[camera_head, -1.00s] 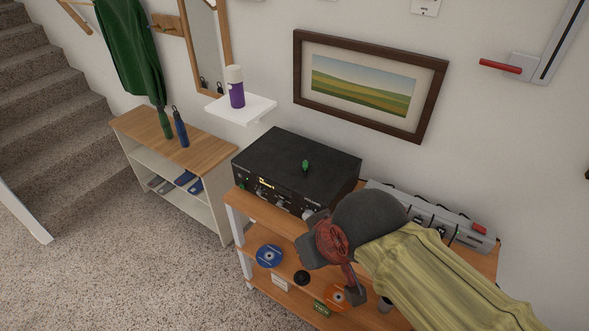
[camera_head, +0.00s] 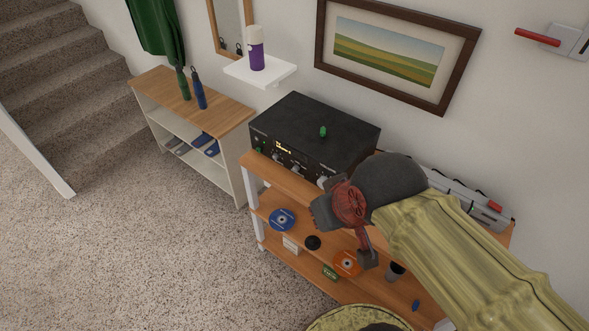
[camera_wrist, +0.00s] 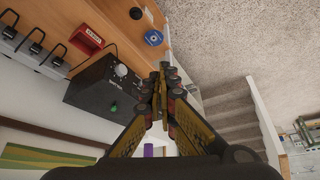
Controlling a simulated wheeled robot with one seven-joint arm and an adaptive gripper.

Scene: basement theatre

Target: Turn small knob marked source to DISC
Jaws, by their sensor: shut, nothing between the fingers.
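The black receiver (camera_head: 350,128) stands on the wooden shelf unit, with a lit display and several knobs on its front. Small silver knobs (camera_head: 297,170) sit in a row below the display; their labels are too small to read, so I cannot tell which is source or where it points. In the wrist view the receiver (camera_wrist: 92,95) is left of the fingers, with a large silver knob (camera_wrist: 121,71) showing. My gripper (camera_wrist: 163,72) is shut and empty, apart from the receiver. In the head view my gripper (camera_head: 321,212) is in front of the receiver's right end.
A green item (camera_head: 323,131) lies on top of the receiver. A grey power strip (camera_head: 470,199) is behind my arm. The lower shelf holds a blue disc (camera_head: 282,220) and an orange disc (camera_head: 347,263). A white wall shelf (camera_head: 262,73) bears a purple bottle (camera_head: 256,52). Carpet at left is clear.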

